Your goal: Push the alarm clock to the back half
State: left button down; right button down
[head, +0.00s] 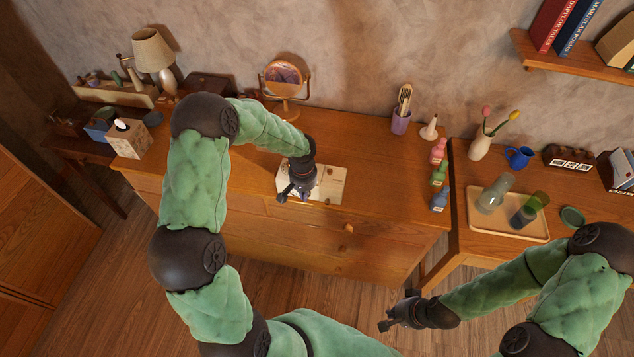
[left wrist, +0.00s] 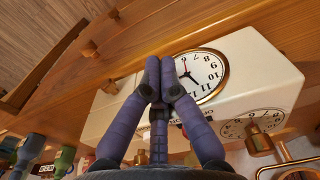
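The alarm clock (head: 331,182) is a cream box on the wooden dresser (head: 380,230), near its front edge. In the left wrist view its white body (left wrist: 265,75) shows a round, gold-rimmed face and gold knobs. My left gripper (head: 292,190) is over the clock's left part in the head view and hides some of it. In the left wrist view its fingers (left wrist: 163,80) are together with nothing between them, and their tips overlap the edge of the face; contact is unclear. My right gripper (head: 388,312) looks open and empty, low in front of the dresser.
A round mirror (head: 284,77) stands behind the clock. A purple pen cup (head: 401,122) and several coloured bottles (head: 438,172) stand to the right. A tissue box (head: 128,138) is at the left. The dresser top behind the clock has clear room.

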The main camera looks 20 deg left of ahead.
pick_arm(q)
jog(key=shift+w+f, duration=0.15)
jog(key=shift+f, duration=0.4)
jog(key=shift+w+f, duration=0.15)
jog(key=shift+f, duration=0.35)
jog(key=shift+w+a+r, duration=0.1)
jog(key=shift+w, duration=0.05)
jog(key=shift+w+a, duration=0.15)
jog(key=shift+w, duration=0.5)
jog(key=shift+w+a, duration=0.15)
jog(key=shift+w, duration=0.5)
jog(key=shift+w+a+f, duration=0.25)
jog(key=shift+w+f, duration=0.2)
jog(key=shift+w, duration=0.3)
jog(key=shift+r, duration=0.4)
jog(key=shift+w+a, duration=0.1)
jog(key=shift+w, duration=0.4)
jog(key=shift+w+a+r+b, duration=0.1)
jog(key=shift+w+a+b, duration=0.15)
jog(key=shift+w, duration=0.7)
jog(key=shift+w+a+b, duration=0.15)
jog(key=shift+w+a, duration=0.05)
jog(key=shift+w, duration=0.7)
pick_arm(e)
jog(key=shift+w+a+f, duration=0.2)
jog(key=shift+w+f, duration=0.3)
jog(key=shift+f, duration=0.25)
